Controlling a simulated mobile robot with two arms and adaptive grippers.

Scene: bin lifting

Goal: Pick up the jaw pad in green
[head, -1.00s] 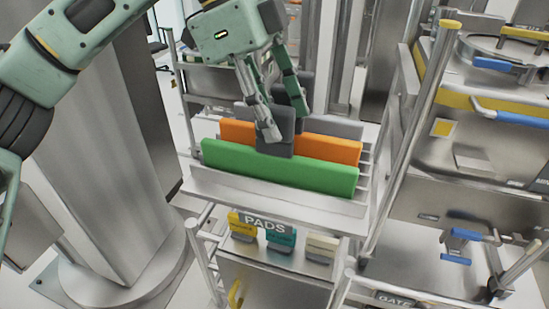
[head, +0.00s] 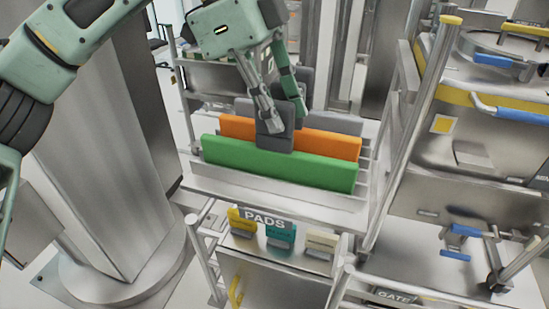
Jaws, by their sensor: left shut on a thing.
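The green jaw pad (head: 278,166) is a long upright slab at the front of the pad rack, with a dark grey block-shaped grip (head: 274,137) at its top middle. My left gripper (head: 286,119) comes down from above and is shut on that grey grip, with one finger on its near left side and the other behind it on the right. The green pad sits in the rack, level with the orange pad behind it. My fingers hide part of the grip. My right gripper is out of view.
An orange pad (head: 335,144) and a grey pad (head: 338,124) stand close behind the green one. A metal post (head: 415,130) and machinery stand at right.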

